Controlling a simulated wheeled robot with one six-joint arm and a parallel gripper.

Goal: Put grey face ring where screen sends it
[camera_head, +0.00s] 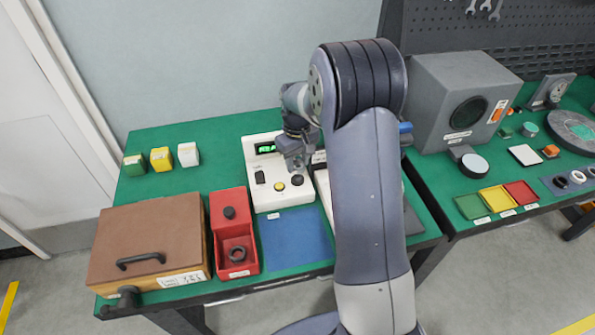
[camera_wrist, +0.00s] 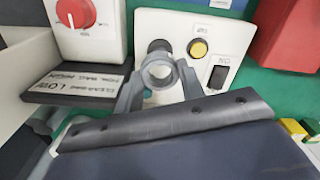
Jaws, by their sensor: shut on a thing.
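My gripper (camera_wrist: 160,88) is shut on the grey face ring (camera_wrist: 147,72), which sits between its fingertips in the wrist view. In the head view my gripper (camera_head: 296,166) is over the white tester box (camera_head: 272,199), and the ring cannot be made out there. The box's small screen (camera_head: 265,148) shows green characters too small to read. The box also has a black switch (camera_head: 260,177), a yellow button (camera_head: 279,187) and a black knob (camera_head: 297,180). In the wrist view the ring appears in front of the box's face, near the black knob (camera_wrist: 158,46) and yellow button (camera_wrist: 198,48).
A red tray (camera_head: 219,236) holds a dark ring. A blue mat (camera_head: 296,238) lies bare. A brown lidded box (camera_head: 149,215) stands at left, coloured blocks (camera_head: 161,159) behind. The right bench has a grey machine (camera_head: 440,90) and green, yellow and red trays (camera_head: 495,199).

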